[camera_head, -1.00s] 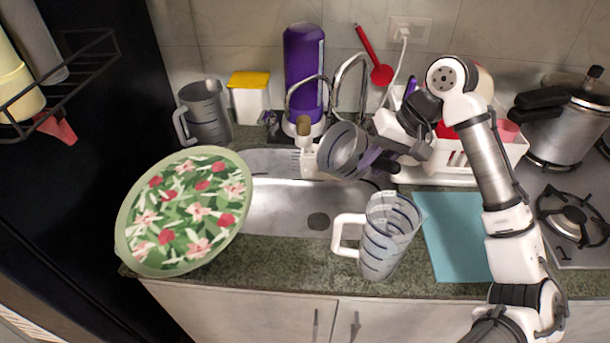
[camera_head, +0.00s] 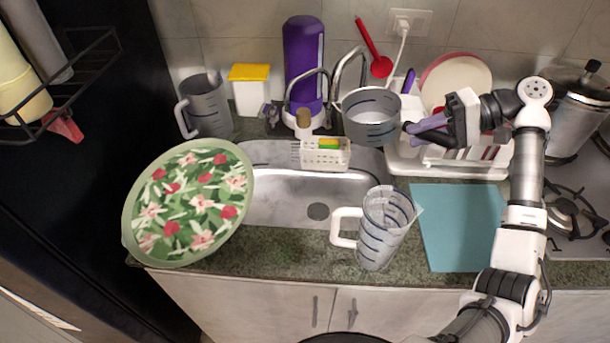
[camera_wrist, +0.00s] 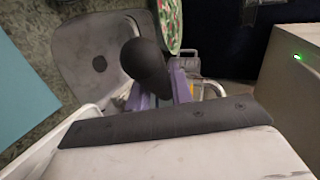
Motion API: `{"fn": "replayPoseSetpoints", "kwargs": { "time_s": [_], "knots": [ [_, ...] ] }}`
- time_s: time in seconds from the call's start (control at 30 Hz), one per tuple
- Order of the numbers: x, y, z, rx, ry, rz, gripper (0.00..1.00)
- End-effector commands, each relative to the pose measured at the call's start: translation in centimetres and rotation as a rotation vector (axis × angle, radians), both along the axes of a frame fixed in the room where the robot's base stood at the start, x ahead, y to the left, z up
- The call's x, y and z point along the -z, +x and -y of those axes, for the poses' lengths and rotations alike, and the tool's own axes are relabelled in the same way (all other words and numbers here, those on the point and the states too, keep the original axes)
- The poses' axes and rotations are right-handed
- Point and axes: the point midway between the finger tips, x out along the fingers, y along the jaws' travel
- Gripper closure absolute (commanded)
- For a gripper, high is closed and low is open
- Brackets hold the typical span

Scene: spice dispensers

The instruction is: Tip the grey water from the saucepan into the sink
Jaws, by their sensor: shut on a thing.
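The grey saucepan (camera_head: 370,128) is held up near the tap, above the back right edge of the sink (camera_head: 275,200). It is close to upright with its mouth up. Its inside looks grey, and I cannot tell whether water is in it. My gripper (camera_head: 422,126) comes from the right and is shut on the saucepan's dark handle. In the wrist view, the handle's rounded dark end (camera_wrist: 146,66) shows by the purple fingers (camera_wrist: 160,90), and the pan is mostly hidden. The sink basin (camera_wrist: 75,50) shows at upper left there.
A white caddy (camera_head: 325,160) hangs at the sink's back edge, near the tap (camera_head: 328,90). A clear jug (camera_head: 380,235) stands at the front counter. A floral plate (camera_head: 190,200) covers the left. A dish rack (camera_head: 460,165) stands right, behind a blue board (camera_head: 455,225).

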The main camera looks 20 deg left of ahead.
Motion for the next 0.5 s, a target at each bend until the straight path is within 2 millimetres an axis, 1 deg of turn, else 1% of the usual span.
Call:
{"fn": "replayPoseSetpoints", "kwargs": {
  "time_s": [0.2,0.37,0.5],
  "knots": [
    [-0.5,0.7,1.1,-0.001,0.112,-0.061,1.0],
    [-0.8,0.9,1.5,-0.002,0.148,-0.079,1.0],
    [-1.8,0.9,1.6,-0.002,0.154,-0.082,1.0]
  ]
}}
